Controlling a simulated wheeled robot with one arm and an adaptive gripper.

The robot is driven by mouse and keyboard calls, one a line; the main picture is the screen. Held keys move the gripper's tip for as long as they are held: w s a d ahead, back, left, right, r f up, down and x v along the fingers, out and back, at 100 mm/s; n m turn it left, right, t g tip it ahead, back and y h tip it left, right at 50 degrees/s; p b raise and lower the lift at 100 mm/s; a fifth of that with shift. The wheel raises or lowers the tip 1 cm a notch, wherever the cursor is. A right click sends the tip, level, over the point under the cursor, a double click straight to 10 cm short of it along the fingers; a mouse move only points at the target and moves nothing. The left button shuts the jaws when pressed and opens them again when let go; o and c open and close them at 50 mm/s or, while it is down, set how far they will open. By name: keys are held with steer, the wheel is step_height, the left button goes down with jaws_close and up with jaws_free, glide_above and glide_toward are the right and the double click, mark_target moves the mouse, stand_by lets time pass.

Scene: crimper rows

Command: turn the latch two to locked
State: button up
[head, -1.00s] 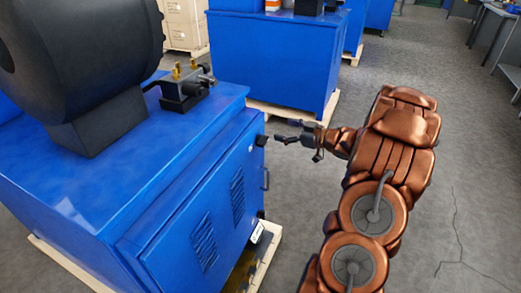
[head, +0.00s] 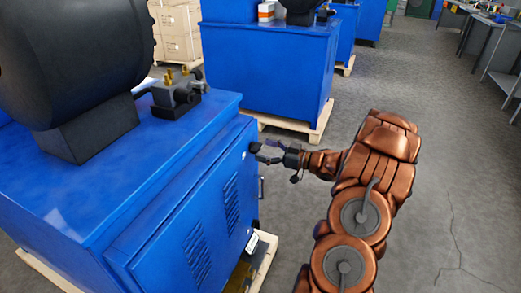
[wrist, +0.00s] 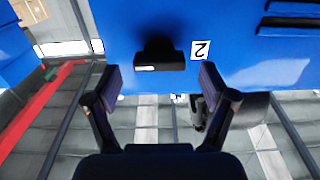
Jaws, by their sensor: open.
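The latch, a small black knob with a pale mark (wrist: 158,56), sits on the blue cabinet door beside a white label with a "2" (wrist: 200,50), which appears upside down in the wrist view. In the head view the black latch (head: 255,147) is near the door's upper right edge. My gripper (wrist: 160,82) is open, its two fingers on either side of the latch in the picture and apart from it. In the head view my gripper (head: 268,151) points left at the latch, very close to it. Whether any finger touches is unclear.
The blue cabinet (head: 175,215) carries a large black machine (head: 70,70) on top. A door handle (head: 261,187) sits below the latch. Another blue cabinet (head: 265,70) stands behind on a pallet. Grey floor (head: 440,215) is free on the right.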

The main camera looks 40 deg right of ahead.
steer(key=shift+x, duration=0.85)
steer(key=c, duration=1.2)
steer(key=shift+o, duration=0.2)
steer(key=n+b, duration=0.6)
steer(key=b, duration=0.1)
steer(key=n+b, duration=0.6)
steer(key=b, duration=0.1)
steer(key=n+b, duration=0.5)
steer(key=b, duration=0.2)
steer(key=shift+s+a+f+n+b, duration=0.1)
steer(key=shift+a+f+n+b, duration=0.2)
steer(key=shift+n+b, duration=0.1)
steer(key=shift+r, duration=0.1)
